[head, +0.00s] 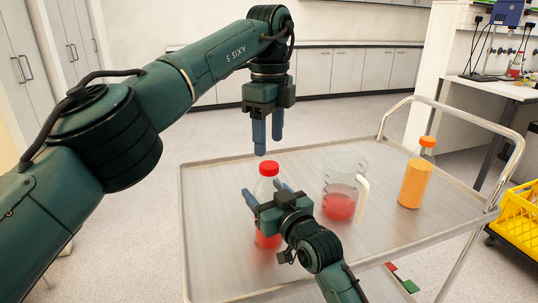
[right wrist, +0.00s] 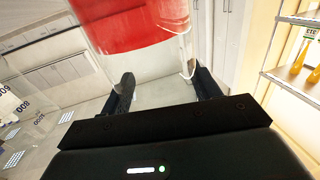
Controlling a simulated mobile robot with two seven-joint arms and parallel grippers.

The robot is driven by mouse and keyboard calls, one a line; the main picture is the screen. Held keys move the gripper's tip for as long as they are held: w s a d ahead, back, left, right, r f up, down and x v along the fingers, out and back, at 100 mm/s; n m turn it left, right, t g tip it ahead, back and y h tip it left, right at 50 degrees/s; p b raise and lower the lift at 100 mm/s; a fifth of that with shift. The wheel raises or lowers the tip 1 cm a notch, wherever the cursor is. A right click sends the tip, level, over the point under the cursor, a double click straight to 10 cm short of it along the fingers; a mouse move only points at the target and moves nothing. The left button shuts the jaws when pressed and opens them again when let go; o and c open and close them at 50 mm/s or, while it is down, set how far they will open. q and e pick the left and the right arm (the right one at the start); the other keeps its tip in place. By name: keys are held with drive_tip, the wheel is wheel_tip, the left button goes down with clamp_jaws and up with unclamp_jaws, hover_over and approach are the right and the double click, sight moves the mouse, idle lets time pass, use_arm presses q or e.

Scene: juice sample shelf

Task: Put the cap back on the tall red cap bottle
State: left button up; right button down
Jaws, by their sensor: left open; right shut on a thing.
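The tall clear bottle (head: 267,240) with red liquid stands on the trolley. A red cap (head: 268,168) sits at its top; I cannot tell whether it is screwed down. My right gripper (head: 264,192) is shut on the bottle's upper body, below the cap, and partly hides it. In the right wrist view the bottle's red liquid (right wrist: 130,28) fills the top, beyond the fingers (right wrist: 163,88). My left gripper (head: 268,148) is open and empty, pointing down just above the cap, apart from it.
A clear jug (head: 345,174) with red liquid and a pale handle stands right of the bottle. An orange-capped bottle (head: 416,180) of orange liquid stands farther right. The trolley (head: 215,190) is bare at left. A yellow crate (head: 520,220) is beyond its right side.

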sight(269, 165)
use_arm(q)
drive_tip(key=shift+f, duration=2.7)
drive_tip(key=c, duration=1.1)
drive_tip(key=shift+o, duration=0.2)
